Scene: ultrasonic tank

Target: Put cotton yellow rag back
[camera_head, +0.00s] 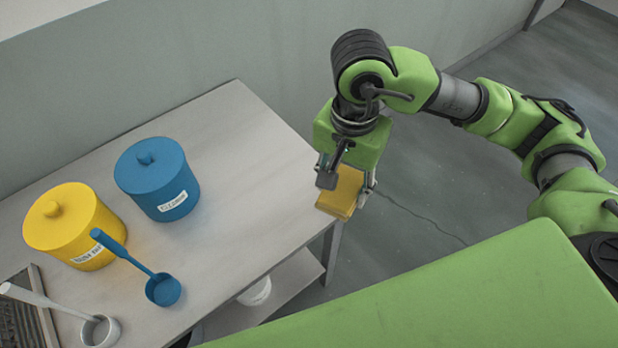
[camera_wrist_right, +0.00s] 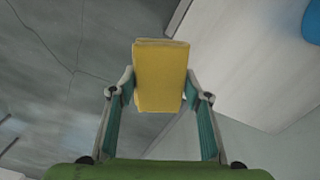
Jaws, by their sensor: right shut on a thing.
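The cotton yellow rag (camera_head: 341,193) is a folded yellow block. My right gripper (camera_head: 345,188) is shut on it and holds it in the air, just off the right edge of the table. In the right wrist view the rag (camera_wrist_right: 160,75) sits between the two fingertips of the right gripper (camera_wrist_right: 160,88), with the floor and the table edge behind it. My left gripper is not in view.
The grey table (camera_head: 240,170) holds a yellow lidded pot (camera_head: 75,225), a blue lidded pot (camera_head: 157,180), a blue ladle (camera_head: 163,290) and a grey ladle (camera_head: 100,331). A white container (camera_head: 256,292) stands on the lower shelf. The table's right part is clear.

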